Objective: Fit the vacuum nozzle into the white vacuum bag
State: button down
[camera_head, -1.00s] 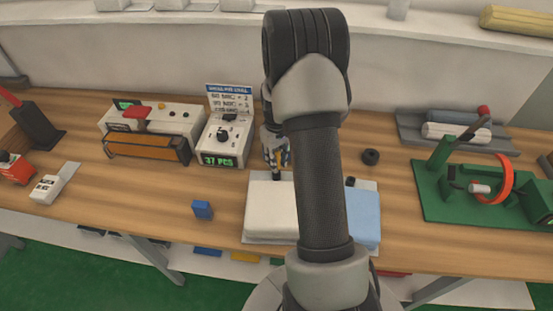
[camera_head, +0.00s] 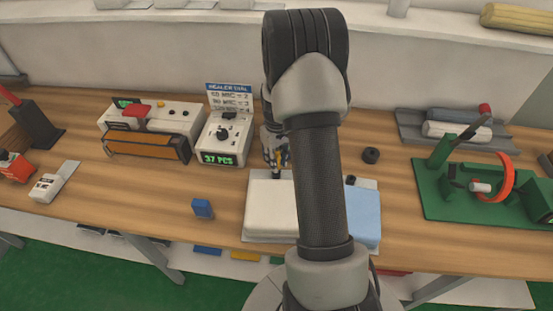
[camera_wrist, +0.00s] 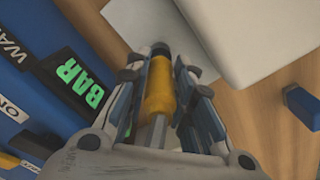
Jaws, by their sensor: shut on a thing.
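In the wrist view my gripper (camera_wrist: 158,75) is shut on the vacuum nozzle (camera_wrist: 158,92), a yellow piece with a dark tip pointing away from the wrist. The tip is close to the edge of the white bag, which also shows in the wrist view (camera_wrist: 245,35). I cannot tell whether the tip touches the bag or is inside its opening.
The light blue bag (camera_head: 363,218) lies to the right. A small blue block (camera_head: 202,208) stands left. A box with a dial and green display (camera_head: 222,140) and a sealer (camera_head: 150,145) are behind left. A green fixture (camera_head: 470,200) is right.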

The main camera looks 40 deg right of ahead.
jog(key=shift+f+b, duration=0.7)
jog(key=shift+f, duration=0.45)
dwell(0.4)
jog(key=c, duration=1.3)
grip_release()
jog(key=shift+r, duration=0.1)
notch_tip(320, 180, up, 12)
jog(key=shift+f, duration=0.1)
